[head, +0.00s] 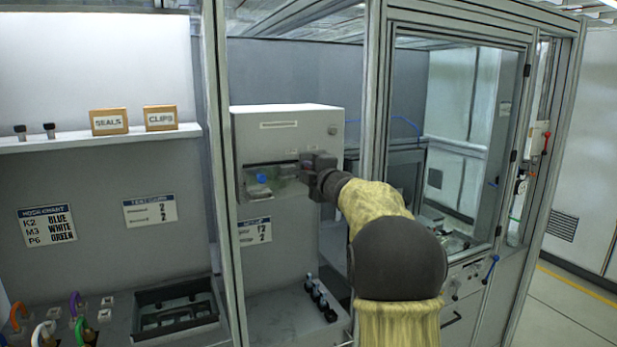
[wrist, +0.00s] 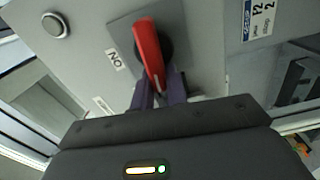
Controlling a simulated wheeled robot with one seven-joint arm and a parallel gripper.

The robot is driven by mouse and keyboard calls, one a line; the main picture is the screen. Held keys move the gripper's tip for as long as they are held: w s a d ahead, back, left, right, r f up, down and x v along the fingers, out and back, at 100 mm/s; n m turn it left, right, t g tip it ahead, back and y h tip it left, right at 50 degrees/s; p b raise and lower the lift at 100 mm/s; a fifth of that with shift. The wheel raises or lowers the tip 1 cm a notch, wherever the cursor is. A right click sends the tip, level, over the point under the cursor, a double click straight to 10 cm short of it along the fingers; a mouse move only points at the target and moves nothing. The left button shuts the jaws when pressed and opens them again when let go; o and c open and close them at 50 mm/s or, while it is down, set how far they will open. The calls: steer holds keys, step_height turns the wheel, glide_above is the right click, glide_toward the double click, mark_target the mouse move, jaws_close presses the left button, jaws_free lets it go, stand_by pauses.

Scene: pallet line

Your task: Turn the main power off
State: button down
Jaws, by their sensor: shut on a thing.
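The red switch handle (wrist: 149,50) shows in the wrist view, on a dark round hub and a grey plate (wrist: 122,36). An "ON" label (wrist: 117,61), upside down in this view, is beside it on the left; the handle does not point straight at it. My gripper (wrist: 160,96) is shut on the near end of the handle, its dark fingers on both sides. In the head view my gripper (head: 312,176) is at the right of the front of the white cabinet (head: 290,215), and the handle is hidden there.
A round button (wrist: 55,25) and a setup card (wrist: 258,18) are on the same face. The cabinet has a recess (head: 262,178) with a blue part. Frame posts (head: 374,80) and a glazed door (head: 455,130) stand close right of it. A shelf (head: 100,140) is at left.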

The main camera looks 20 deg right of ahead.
steer(key=shift+d+f+n+b, duration=0.3)
steer(key=shift+f+n+b, duration=0.05)
steer(key=shift+f+n, duration=0.2)
steer(key=shift+r, duration=0.1)
steer(key=c, duration=1.4)
jaws_free()
steer(key=shift+d+r, duration=0.1)
steer(key=s+b, duration=0.4)
steer(key=s, duration=1.3)
steer(key=shift+s+d, duration=0.15)
steer(key=shift+r, duration=0.1)
